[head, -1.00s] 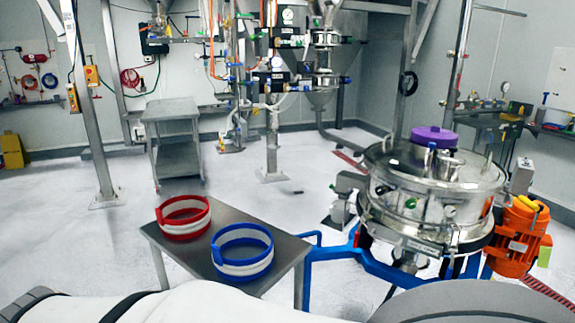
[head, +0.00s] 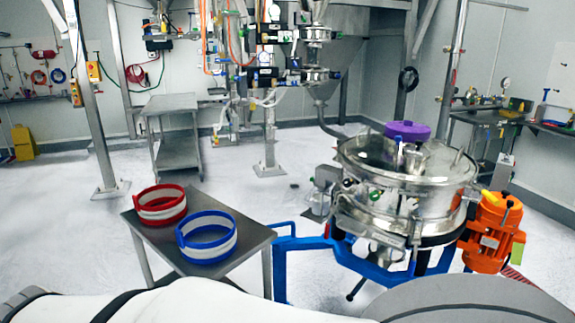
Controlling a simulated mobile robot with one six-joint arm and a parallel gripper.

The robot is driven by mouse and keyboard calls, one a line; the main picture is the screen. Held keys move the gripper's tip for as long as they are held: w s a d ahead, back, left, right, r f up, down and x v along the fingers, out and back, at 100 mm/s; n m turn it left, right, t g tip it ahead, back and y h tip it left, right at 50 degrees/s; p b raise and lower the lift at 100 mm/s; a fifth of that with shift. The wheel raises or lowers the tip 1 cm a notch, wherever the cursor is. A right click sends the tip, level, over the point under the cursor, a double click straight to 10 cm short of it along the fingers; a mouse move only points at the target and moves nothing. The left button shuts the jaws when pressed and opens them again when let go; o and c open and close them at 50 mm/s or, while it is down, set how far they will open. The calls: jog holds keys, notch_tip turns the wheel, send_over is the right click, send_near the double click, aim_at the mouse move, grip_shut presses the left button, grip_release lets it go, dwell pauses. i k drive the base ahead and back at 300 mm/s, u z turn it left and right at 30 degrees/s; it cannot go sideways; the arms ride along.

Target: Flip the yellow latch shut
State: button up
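The sifter is a round, shiny steel drum (head: 405,205) with a clear-looking lid and a purple cap (head: 407,131) on top. It stands on a blue frame (head: 340,250) at the right. A small yellow piece (head: 490,199), which looks like the yellow latch, shows at the drum's right side, just above the orange motor (head: 492,235). It is too small to tell how far open it stands. My gripper is out of view; only white and grey parts of my arm cross the bottom edge.
A small steel table (head: 240,258) left of the sifter holds a red-and-white ring (head: 160,208) and a blue-and-white ring (head: 207,240). A steel cart (head: 178,155) stands farther back. Steel benches line the right wall.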

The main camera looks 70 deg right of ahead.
aim_at(484, 193)
jog(key=k, duration=1.9)
jog(key=z, duration=2.65)
jog(key=i, duration=0.95)
jog(key=z, duration=0.2)
jog(key=k, duration=0.5)
jog(key=u, duration=0.25)
jog(key=i, duration=0.15)
jog(key=u, duration=0.1)
